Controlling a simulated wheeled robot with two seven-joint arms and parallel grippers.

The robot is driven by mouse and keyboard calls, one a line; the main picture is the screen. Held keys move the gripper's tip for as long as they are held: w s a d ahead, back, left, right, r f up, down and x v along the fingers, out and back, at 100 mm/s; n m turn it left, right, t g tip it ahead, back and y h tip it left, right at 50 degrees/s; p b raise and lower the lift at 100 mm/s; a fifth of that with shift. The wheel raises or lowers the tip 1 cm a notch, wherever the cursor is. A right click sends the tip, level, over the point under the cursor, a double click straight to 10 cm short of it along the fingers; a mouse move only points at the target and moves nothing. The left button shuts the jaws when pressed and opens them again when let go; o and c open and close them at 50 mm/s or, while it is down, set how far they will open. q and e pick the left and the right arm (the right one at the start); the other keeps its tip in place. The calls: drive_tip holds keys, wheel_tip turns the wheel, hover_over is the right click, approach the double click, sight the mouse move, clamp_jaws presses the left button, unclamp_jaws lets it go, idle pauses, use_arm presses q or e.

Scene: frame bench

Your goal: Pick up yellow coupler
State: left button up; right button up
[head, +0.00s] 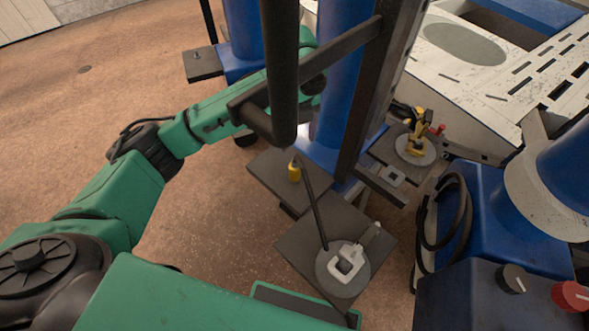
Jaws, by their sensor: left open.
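A small yellow cylinder (294,173), which looks like the yellow coupler, stands on a dark square plate (264,172) near the middle of the head view. Its top is dark. My left arm reaches in from the left, and its far end passes behind a dark upright tube. My left gripper (312,88) is largely hidden there, up and beyond the coupler. It is open and apart from the coupler, and its fingertips cannot be made out clearly. My right gripper is not in view.
The dark tube (280,70) and a slanting bar (352,40) stand close in front of the coupler. A thin dark rod or hose (316,207) runs beside it. A white clamp-like part (345,265) lies nearer, and yellow-and-black parts (416,140) stand right. Blue machinery (490,215) fills the right.

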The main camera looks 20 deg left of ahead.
use_arm(q)
drive_tip(key=shift+a+f, duration=0.2)
drive_tip(key=shift+a, duration=0.05)
drive_tip(key=b, duration=0.1)
hover_over(295, 166)
drive_tip(key=f, duration=0.4)
drive_tip(key=shift+w+f, duration=0.2)
drive_tip(key=shift+w, duration=0.1)
drive_tip(key=f+b, duration=0.1)
drive_tip(key=f, duration=0.8)
drive_tip(key=shift+w+a+f+b, duration=0.15)
drive_tip(key=shift+a+f+b, duration=0.05)
drive_tip(key=shift+b, duration=0.2)
drive_tip(key=shift+r, duration=0.1)
clamp_jaws()
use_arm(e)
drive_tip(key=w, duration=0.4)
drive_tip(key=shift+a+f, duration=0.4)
